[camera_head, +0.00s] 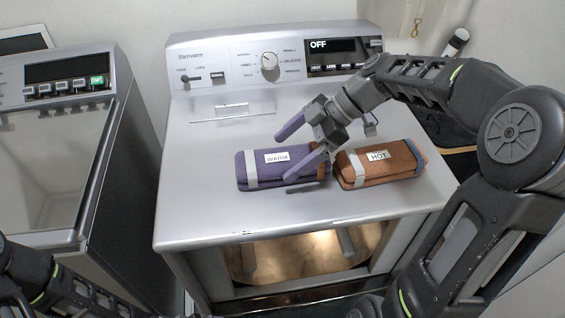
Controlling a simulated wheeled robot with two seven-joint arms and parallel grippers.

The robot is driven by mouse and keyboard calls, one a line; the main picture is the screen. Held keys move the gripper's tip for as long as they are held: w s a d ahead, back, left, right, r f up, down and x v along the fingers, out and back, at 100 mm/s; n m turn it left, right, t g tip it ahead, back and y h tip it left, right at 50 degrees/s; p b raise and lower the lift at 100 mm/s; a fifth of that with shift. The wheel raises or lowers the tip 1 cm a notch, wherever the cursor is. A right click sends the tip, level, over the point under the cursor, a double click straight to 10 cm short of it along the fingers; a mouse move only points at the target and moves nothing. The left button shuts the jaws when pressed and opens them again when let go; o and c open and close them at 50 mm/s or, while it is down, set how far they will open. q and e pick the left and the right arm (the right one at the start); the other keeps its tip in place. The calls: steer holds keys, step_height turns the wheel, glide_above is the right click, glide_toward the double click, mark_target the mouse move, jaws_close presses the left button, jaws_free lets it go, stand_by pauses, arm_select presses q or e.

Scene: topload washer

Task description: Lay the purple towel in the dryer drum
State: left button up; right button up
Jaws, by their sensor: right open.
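The purple towel (262,176) is a folded bundle with a pale band and a "WARM" label. It lies on top of the middle machine, the dryer (205,215). My right gripper (283,158) is open over the towel, its fingers pointing left. One finger is above the towel's far side and the other overlaps its right part. I cannot tell whether they touch it. The dryer drum (290,257) shows as a lit, copper-coloured hollow through the front opening, partly hidden below the top's front edge. My left gripper is out of view.
A brown towel (360,166) labelled "HOT" lies close to the right of the purple one. The dryer's control panel (270,65) rises behind and its display reads "OFF". A washer (60,150) with a glass lid stands left. The dryer top's left side is clear.

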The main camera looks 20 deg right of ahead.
mark_target(273, 165)
steer(key=p+x, duration=0.1)
steer(key=x, duration=0.3)
steer(key=shift+a+p, duration=0.1)
steer(key=shift+p, duration=0.2)
steer(key=shift+a+f, duration=0.35)
steer(key=shift+f, duration=0.05)
steer(key=shift+c, duration=0.3)
steer(key=c, duration=1.7)
